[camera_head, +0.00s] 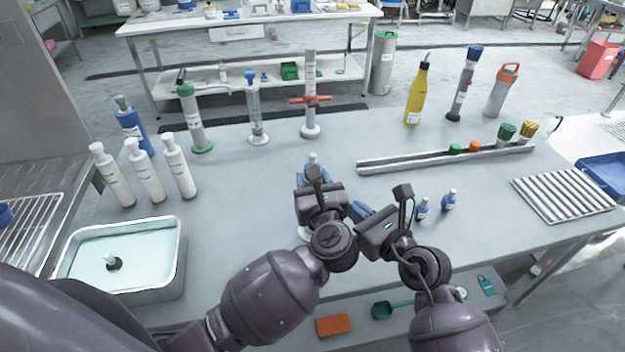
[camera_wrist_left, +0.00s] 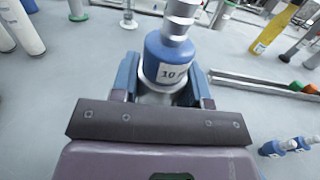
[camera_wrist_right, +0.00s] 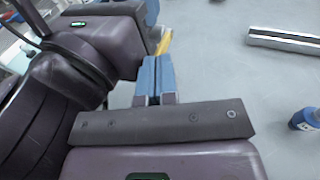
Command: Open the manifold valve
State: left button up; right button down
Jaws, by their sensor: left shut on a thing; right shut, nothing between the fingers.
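A clear column with a red crossbar handle (camera_head: 310,100) stands upright on a round white base at the back of the bench. It is the only valve-like thing I make out; I cannot tell whether it is the manifold valve. My left gripper (camera_head: 313,178) is shut on a small blue bottle labelled 10 (camera_wrist_left: 168,58), with a pale metallic top, in front of the column. The bottle is upright between the blue fingers and mostly hidden in the head view. My right gripper (camera_head: 360,210) is shut and empty, just right of the left one; its fingers touch in the right wrist view (camera_wrist_right: 154,78).
Two small blue bottles (camera_head: 422,209) stand to the right. A long metal rail (camera_head: 400,163) and a ribbed rack (camera_head: 563,194) lie farther right. White bottles (camera_head: 146,172) and a liquid-filled tray (camera_head: 160,265) are at the left. The middle of the bench is mostly clear.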

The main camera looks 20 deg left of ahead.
jog(key=shift+s+a+r, duration=0.3)
jog(key=shift+a+r, duration=0.4)
jog(key=shift+w+a+r, duration=0.3)
jog(key=shift+w+r, duration=0.05)
jog(key=shift+r, duration=0.3)
jog(key=shift+w+a+r, duration=0.45)
jog(key=shift+w+r, duration=0.05)
jog(key=shift+w, duration=0.1)
jog(key=shift+w+a+r, duration=0.1)
jog(key=shift+w, duration=0.05)
jog(key=shift+w+a+r, duration=0.1)
jog(key=shift+w+a, duration=0.3)
jog(key=shift+w, duration=0.15)
